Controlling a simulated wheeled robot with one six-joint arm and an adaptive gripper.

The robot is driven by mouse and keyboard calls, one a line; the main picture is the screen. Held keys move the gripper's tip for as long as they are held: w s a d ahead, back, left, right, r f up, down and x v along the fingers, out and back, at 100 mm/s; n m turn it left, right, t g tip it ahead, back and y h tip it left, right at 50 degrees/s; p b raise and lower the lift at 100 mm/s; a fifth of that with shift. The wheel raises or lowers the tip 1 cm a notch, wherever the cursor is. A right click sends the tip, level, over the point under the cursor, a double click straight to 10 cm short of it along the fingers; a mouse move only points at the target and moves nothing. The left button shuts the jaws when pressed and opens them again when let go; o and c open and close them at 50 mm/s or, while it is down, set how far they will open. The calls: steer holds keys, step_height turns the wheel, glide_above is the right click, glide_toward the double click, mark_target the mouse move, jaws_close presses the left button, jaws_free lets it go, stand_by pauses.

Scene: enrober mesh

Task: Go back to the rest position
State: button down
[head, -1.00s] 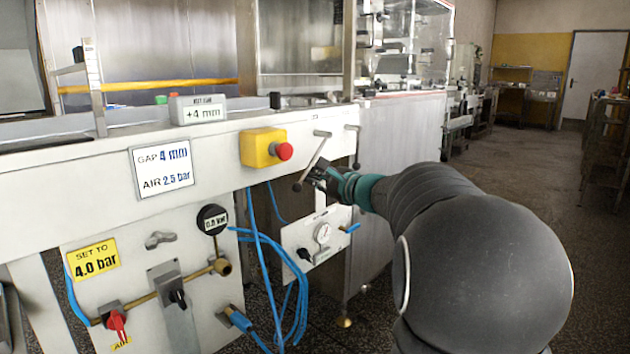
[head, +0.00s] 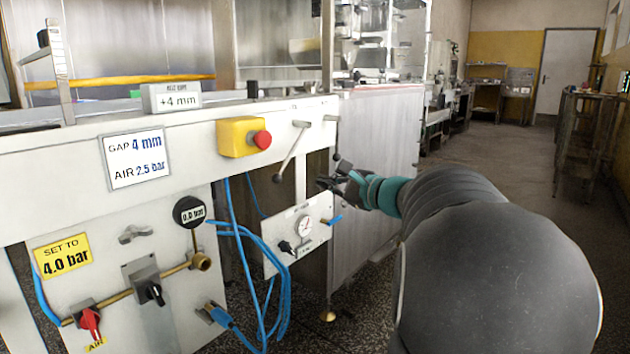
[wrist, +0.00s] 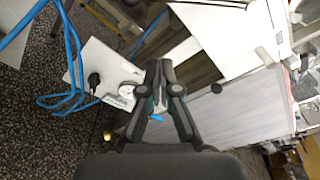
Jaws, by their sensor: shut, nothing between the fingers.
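My gripper (head: 333,175) is in front of the machine's right end in the head view, just right of the angled lever (head: 291,152) and above the small gauge panel (head: 281,262). In the wrist view my gripper (wrist: 158,68) points toward the machine, with its fingers together and nothing between them. A gap shows between my gripper and the lever in the head view. My arm reaches in from the lower right.
A yellow box with a red button (head: 245,137) sits on the white machine front. Blue hoses (head: 262,290) hang left of the gauge panel. A grey side panel (head: 380,170) stands behind my gripper. Open floor (head: 500,165) lies to the right.

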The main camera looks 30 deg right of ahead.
steer(key=shift+s+d, duration=0.1)
steer(key=shift+s, duration=0.25)
stand_by(0.3)
steer(key=s+a+f+n+g, duration=0.2)
steer(key=s+f+n+g, duration=0.15)
steer(key=f, duration=0.55)
steer(key=s+a+f+n+g+h+p, duration=0.2)
steer(key=s+a+f+n+g, duration=0.5)
steer(key=s, duration=0.3)
steer(key=s+a+r+n+h+p, duration=0.1)
steer(key=s+a+r+n+p, duration=0.2)
steer(key=s+a+n, duration=0.3)
steer(key=s+a+r+n+h+p, duration=0.2)
steer(key=s+a+n, duration=0.4)
steer(key=s, duration=0.3)
steer(key=shift+a+r+p, duration=0.35)
steer(key=shift+r+p, duration=0.25)
steer(key=shift+p, duration=0.4)
